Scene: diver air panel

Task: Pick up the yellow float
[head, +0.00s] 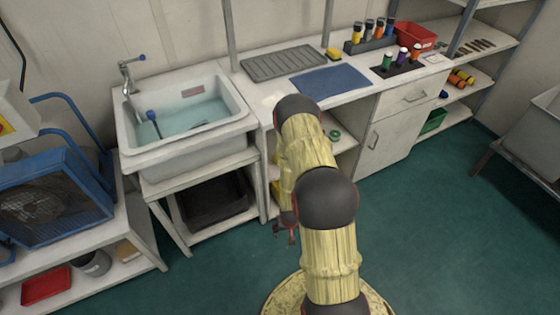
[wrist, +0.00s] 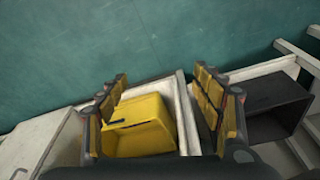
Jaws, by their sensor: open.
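No clear yellow float shows in either view. A yellow box-like bin (wrist: 143,128) with a dark slot lies below my gripper in the wrist view, on a lower shelf. Part of a yellow thing, perhaps the same bin, shows under the counter in the head view (head: 285,188), mostly behind my arm. A small yellow block (head: 333,54) with a dark side sits on the counter at the back; I cannot tell what it is. My gripper (wrist: 160,84) is open and empty, its fingers apart. In the head view my gripper (head: 287,228) hangs low before the shelf unit.
The sink (head: 180,150) holds water and a blue-topped thing. A black bin (head: 215,200) stands beneath it. The counter bears a grey drain mat (head: 283,62), a blue cloth (head: 330,80) and a bottle rack (head: 370,45). The green floor (head: 410,230) at right is clear.

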